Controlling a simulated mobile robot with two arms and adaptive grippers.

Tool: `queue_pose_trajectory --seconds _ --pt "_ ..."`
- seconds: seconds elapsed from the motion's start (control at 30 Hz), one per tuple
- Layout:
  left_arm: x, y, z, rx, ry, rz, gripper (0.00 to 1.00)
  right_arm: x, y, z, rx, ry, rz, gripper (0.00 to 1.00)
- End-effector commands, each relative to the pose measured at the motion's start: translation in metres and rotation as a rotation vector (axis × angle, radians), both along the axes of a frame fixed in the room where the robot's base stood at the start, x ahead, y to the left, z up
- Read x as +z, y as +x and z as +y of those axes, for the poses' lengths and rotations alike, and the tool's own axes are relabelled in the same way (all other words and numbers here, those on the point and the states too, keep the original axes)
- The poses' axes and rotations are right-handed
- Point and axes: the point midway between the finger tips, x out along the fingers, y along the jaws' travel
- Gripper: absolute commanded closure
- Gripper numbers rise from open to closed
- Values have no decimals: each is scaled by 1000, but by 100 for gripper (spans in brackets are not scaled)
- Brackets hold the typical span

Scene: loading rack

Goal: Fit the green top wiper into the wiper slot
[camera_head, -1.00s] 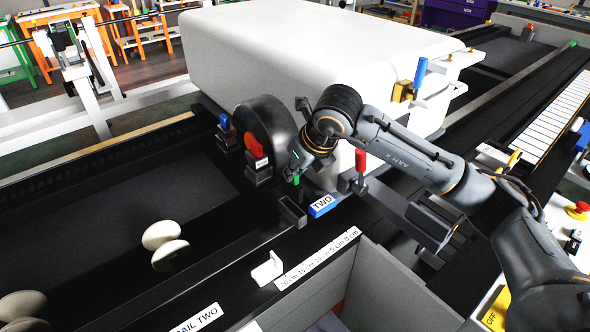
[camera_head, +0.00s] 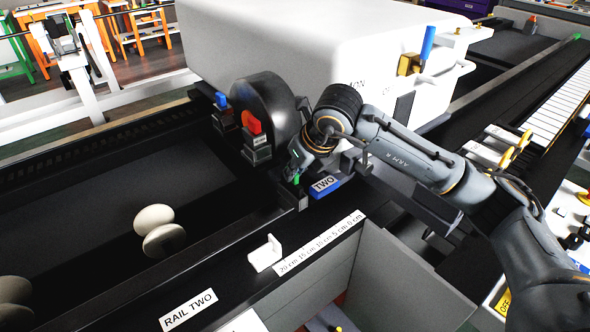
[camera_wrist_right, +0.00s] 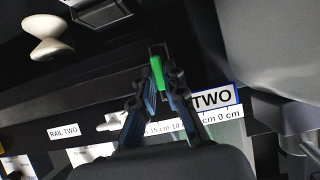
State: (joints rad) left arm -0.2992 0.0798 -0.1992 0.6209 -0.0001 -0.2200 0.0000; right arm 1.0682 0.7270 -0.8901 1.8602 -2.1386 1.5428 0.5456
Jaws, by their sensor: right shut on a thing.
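My right gripper (camera_head: 297,176) is shut on the green top wiper (camera_head: 296,180), which shows as a small green tip. In the right wrist view the green wiper (camera_wrist_right: 157,73) sits between the two fingertips (camera_wrist_right: 160,80). A dark block (camera_wrist_right: 157,52), which looks like the wiper slot, lies directly at the wiper's end. In the head view this dark block (camera_head: 301,202) is just below the green tip, beside the blue TWO label. I cannot tell how deep the wiper sits in it. My left gripper does not show.
The blue TWO label (camera_head: 325,187) is right of the gripper. A red block (camera_head: 252,123) and a blue block (camera_head: 221,101) stand on dark holders near the black wheel (camera_head: 268,112). The white machine body (camera_head: 290,45) is behind. A white stop (camera_head: 265,254) sits on the rail.

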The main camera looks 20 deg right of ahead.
Motion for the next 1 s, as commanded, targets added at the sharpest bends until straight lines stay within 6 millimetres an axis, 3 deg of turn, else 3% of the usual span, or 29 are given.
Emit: queue_pose_trajectory --seconds 1.0 --pt "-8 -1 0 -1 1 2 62 -7 0 0 0 0 -1 100"
